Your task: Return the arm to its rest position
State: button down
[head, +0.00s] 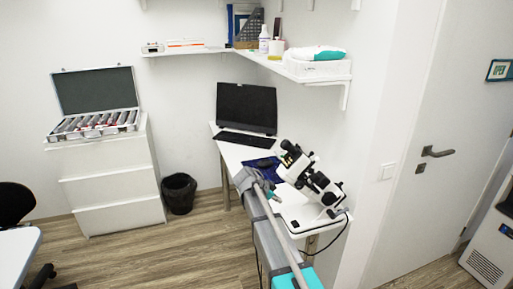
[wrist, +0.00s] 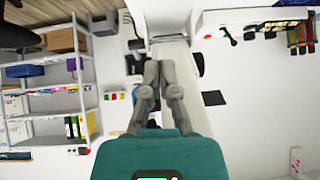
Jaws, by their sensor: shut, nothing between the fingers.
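My arm (head: 268,232) reaches up from the bottom of the head view, in front of the white desk. Its far end lies near the desk's left side, by the dark blue item and the microscope. The fingers cannot be made out clearly there. In the wrist view my gripper (wrist: 160,70) shows grey fingers close together in front of a teal body. They are shut with nothing between them.
The microscope (head: 310,178) stands on the desk right beside my arm. A monitor (head: 247,107) and keyboard (head: 245,140) are behind it. A black bin (head: 179,193), white drawers (head: 110,190) and open case (head: 95,92) stand left.

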jog(key=s+d+n+g+y+p, duration=0.1)
jog(key=s+n+y, duration=0.3)
jog(key=s, duration=1)
jog(key=s+d+f+n+g+y+p, duration=0.1)
jog(key=s+d+n+g+y+p, duration=0.1)
jog(key=s+n, duration=0.9)
jog(key=s+y+p, duration=0.1)
jog(key=s+y, duration=0.1)
jog(key=shift+s+y, duration=0.3)
jog(key=shift+s, duration=0.05)
jog(key=shift+d+f, duration=0.1)
